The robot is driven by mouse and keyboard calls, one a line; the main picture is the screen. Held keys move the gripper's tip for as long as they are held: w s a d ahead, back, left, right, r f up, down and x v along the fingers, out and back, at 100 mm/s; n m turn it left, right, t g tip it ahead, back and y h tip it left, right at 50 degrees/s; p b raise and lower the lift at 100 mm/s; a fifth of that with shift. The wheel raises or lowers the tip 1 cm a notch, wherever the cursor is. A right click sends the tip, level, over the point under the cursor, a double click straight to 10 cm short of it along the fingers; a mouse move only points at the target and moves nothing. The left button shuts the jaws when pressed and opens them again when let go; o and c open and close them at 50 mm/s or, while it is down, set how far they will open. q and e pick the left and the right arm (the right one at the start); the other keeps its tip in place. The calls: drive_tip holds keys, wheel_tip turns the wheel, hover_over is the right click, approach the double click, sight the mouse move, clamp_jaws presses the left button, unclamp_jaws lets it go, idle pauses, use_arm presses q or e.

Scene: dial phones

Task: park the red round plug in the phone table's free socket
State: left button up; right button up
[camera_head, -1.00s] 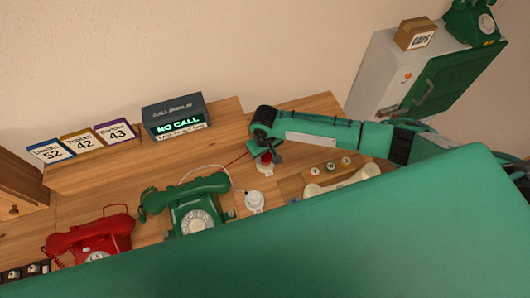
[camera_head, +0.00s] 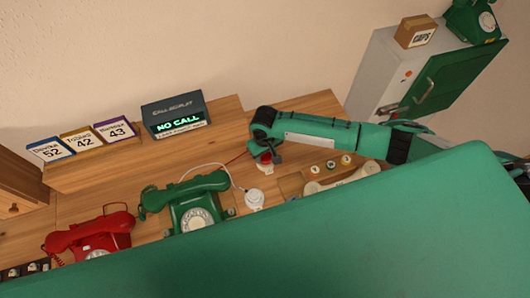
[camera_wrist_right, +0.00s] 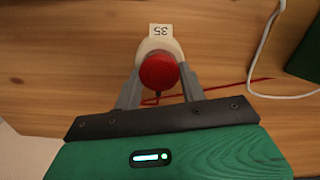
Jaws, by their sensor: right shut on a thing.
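The red round plug (camera_wrist_right: 160,71) sits between the two grey fingers of my right gripper (camera_wrist_right: 160,82), which is shut on it. Behind the plug in the wrist view is a cream socket (camera_wrist_right: 155,45) with a tag reading 35. The plug is lined up over this socket; I cannot tell how far it is seated. In the head view my right gripper (camera_head: 264,155) is low over the table, with the red plug (camera_head: 265,158) just above the pale socket (camera_head: 265,169). A red cord runs from the plug. My left gripper is not in view.
A white round piece (camera_head: 254,200) with a white cord stands close by, beside the green phone (camera_head: 195,205). A red phone (camera_head: 90,237) is at the left. A cream handset (camera_head: 343,179) and several small round pieces lie to the right. The call display (camera_head: 176,115) reads NO CALL.

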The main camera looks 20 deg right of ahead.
drive_tip(key=o, duration=1)
drive_tip(key=shift+c, duration=0.2)
wheel_tip(320, 180, up, 14)
drive_tip(key=b, duration=0.3)
drive_tip(key=shift+f, duration=0.15)
drive_tip(key=shift+s+f, duration=0.1)
drive_tip(key=shift+s, duration=0.05)
